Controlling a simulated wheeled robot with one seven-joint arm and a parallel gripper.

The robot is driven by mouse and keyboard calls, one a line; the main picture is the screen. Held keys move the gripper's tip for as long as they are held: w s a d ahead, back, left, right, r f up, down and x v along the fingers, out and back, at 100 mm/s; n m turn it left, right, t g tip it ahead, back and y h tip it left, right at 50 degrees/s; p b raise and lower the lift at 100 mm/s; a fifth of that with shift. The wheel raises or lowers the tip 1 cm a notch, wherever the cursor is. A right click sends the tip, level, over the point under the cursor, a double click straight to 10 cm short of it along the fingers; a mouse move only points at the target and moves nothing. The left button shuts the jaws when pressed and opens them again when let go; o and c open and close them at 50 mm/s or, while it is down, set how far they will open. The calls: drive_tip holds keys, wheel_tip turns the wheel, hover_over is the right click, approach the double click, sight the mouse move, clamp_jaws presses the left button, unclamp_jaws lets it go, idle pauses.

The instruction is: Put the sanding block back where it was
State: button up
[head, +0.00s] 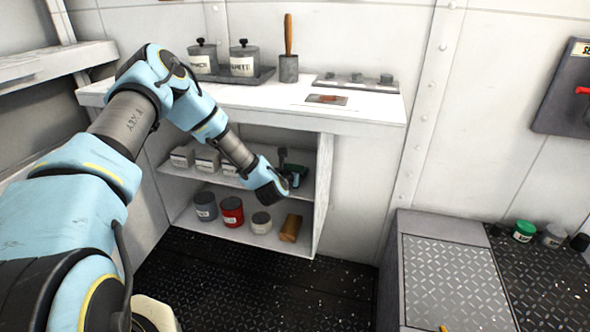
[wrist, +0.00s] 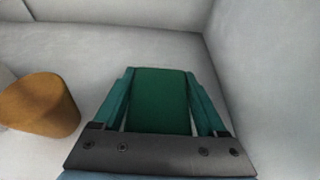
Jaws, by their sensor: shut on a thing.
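The sanding block looks like a dark green block (wrist: 160,100) in the wrist view. It sits between the two teal fingers of my gripper (wrist: 160,88), which is shut on it. In the head view my gripper (head: 293,176) is at the right end of the open shelf unit, near the middle shelf and its right side wall. The block is hard to make out there. I cannot tell whether the block touches the surface below it.
White boxes (head: 207,160) stand on the middle shelf. The worktop above (head: 375,107) holds pots and a brush.

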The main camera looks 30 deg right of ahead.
drive_tip(key=shift+d, duration=0.1)
drive_tip(key=shift+f, duration=0.2)
drive_tip(key=o, duration=1.4)
drive_tip(key=shift+r, duration=0.1)
